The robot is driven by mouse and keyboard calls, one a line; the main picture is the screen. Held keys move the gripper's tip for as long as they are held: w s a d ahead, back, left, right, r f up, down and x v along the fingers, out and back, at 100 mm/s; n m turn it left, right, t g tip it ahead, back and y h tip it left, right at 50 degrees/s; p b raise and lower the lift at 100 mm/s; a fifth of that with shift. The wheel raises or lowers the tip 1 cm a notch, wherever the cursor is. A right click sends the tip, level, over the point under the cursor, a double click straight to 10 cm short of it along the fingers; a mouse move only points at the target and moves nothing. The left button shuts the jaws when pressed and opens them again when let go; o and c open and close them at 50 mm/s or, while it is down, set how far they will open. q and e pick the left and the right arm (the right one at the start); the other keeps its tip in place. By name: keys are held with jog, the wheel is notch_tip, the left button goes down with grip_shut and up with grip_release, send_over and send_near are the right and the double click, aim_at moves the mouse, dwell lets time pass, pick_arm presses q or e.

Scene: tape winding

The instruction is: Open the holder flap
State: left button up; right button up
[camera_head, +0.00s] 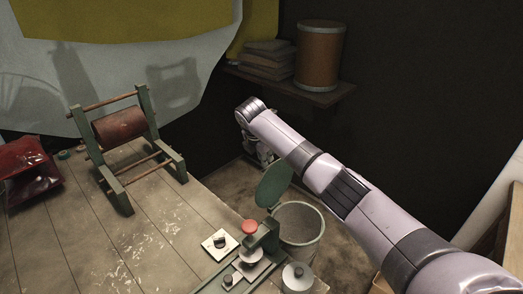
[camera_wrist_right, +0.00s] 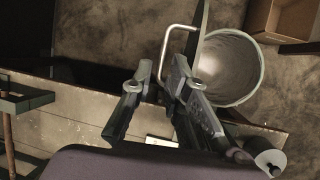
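A green round flap (camera_head: 273,185) stands steeply raised at the left rim of an open grey bin (camera_head: 304,249). I take it for the holder flap. In the right wrist view the flap (camera_wrist_right: 202,32) is nearly edge-on, with a pale bent metal handle (camera_wrist_right: 169,42) on its left side. My right gripper (camera_wrist_right: 162,76) is open, its two fingers apart with the lower end of the handle between them; contact is not clear. In the head view my right gripper (camera_head: 257,152) is small and partly hidden by my arm, behind the flap. My left gripper is not in view.
A wooden workbench (camera_head: 172,235) bears a green frame with a red roller (camera_head: 125,126), a green dispenser (camera_head: 262,241) with a red disc (camera_head: 249,226), and a white plate (camera_head: 219,244). A shelf (camera_head: 290,86) holds a drum (camera_head: 319,55). A box (camera_wrist_right: 287,20) lies beyond the bin.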

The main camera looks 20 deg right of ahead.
jog(key=shift+v, duration=2.25)
